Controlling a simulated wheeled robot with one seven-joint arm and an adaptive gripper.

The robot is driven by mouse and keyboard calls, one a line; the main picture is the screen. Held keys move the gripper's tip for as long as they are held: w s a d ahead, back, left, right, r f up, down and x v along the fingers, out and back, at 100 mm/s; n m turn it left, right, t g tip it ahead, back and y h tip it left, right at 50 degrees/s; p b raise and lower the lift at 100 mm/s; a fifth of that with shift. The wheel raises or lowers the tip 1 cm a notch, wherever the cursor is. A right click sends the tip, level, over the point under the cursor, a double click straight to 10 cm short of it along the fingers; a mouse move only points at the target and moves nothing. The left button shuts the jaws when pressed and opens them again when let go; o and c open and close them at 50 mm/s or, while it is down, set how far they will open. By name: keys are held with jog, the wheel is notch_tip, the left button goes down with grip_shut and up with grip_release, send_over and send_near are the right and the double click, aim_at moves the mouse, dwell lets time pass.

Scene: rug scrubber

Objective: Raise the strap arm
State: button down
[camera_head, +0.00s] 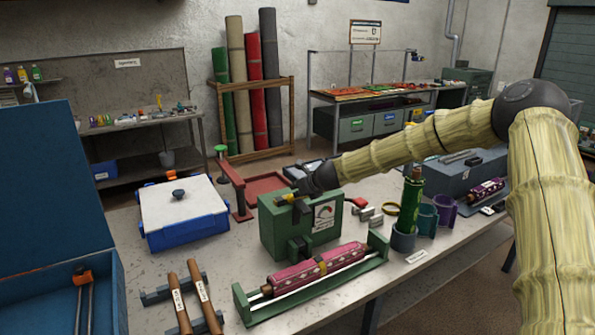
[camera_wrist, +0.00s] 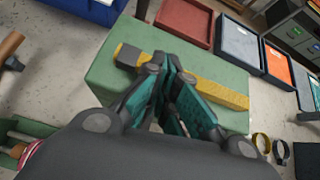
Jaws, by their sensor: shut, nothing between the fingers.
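A green box-shaped machine (camera_head: 276,232) with a gauge on its front stands mid-table; its top fills the middle of the wrist view (camera_wrist: 107,70). A yellow bar with a dark grey block at one end, likely the strap arm (camera_wrist: 222,92), lies flat along that top. In the head view only a bit of yellow (camera_head: 288,198) shows beside my gripper. My gripper (camera_wrist: 166,66) is shut and empty, with its fingers over the bar and hiding its middle. I cannot tell whether they touch it. In the head view my gripper (camera_head: 300,189) is at the top of the machine.
A rolled pink rug (camera_head: 318,270) lies in a green cradle in front. A blue-and-white box (camera_head: 180,212) and a red-armed stand (camera_head: 236,190) are left and behind.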

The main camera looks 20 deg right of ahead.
jog(key=v, duration=0.3)
jog(key=shift+d+r, duration=0.4)
jog(key=w+r, duration=0.3)
jog(key=r, duration=0.5)
jog(key=shift+a+r, duration=0.2)
jog(key=shift+a, duration=0.05)
